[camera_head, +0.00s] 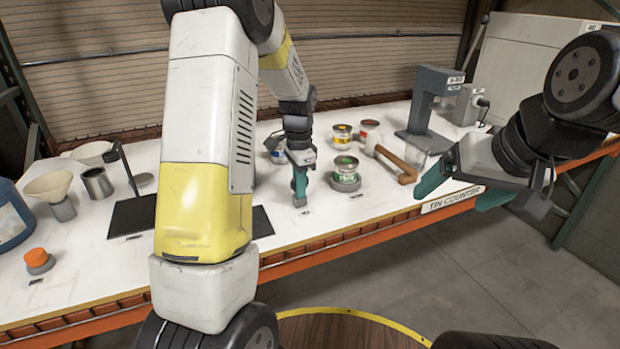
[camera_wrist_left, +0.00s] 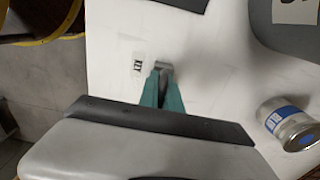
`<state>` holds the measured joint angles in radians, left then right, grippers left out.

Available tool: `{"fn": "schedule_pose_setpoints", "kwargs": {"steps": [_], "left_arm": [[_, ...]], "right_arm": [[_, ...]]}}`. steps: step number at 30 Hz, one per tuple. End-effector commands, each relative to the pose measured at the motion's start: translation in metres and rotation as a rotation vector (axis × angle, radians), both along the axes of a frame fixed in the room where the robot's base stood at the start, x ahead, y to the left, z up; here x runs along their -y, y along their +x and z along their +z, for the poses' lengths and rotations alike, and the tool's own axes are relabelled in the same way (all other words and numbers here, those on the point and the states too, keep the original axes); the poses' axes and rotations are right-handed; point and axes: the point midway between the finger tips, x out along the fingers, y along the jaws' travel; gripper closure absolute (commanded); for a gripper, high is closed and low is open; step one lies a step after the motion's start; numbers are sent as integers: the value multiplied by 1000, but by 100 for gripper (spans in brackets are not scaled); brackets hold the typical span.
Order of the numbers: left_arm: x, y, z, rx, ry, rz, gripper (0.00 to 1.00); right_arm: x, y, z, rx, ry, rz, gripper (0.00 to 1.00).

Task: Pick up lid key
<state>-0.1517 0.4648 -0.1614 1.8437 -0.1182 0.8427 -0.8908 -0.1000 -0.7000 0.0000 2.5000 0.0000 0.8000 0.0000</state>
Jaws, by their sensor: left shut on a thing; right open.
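The lid key (camera_head: 299,200) is a small grey piece on the white counter, by a small label at the front edge. My left gripper (camera_head: 299,188) points down at it, with its teal fingers shut on it. In the left wrist view the fingertips (camera_wrist_left: 163,76) close around the grey end of the key (camera_wrist_left: 163,65), next to a "KEY" label (camera_wrist_left: 138,61). Most of the key is hidden by the fingers, and I cannot tell whether it is clear of the counter. My right gripper (camera_head: 465,184) is open and empty above the counter's front right edge.
A green-labelled tin (camera_head: 345,165) stands on a grey base right of my left gripper. Yellow- (camera_head: 342,136) and red-labelled tins (camera_head: 369,129), a mallet (camera_head: 398,164) and a grey press (camera_head: 430,100) are further right.

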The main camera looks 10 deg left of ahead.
Motion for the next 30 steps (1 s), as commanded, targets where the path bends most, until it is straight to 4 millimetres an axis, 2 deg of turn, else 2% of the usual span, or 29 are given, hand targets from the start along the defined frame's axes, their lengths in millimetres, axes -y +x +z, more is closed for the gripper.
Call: {"fn": "schedule_pose_setpoints", "kwargs": {"steps": [11,19,26,30], "left_arm": [[0,1,5,1,0,0,100],[0,1,37,4,-1,1,100],[-1,-52,41,1,-1,-1,100],[-2,-91,45,1,-1,0,100]], "right_arm": [[0,0,0,0,0,0,13],[0,0,0,0,0,0,13],[0,0,0,0,0,0,13],[0,0,0,0,0,0,13]]}}
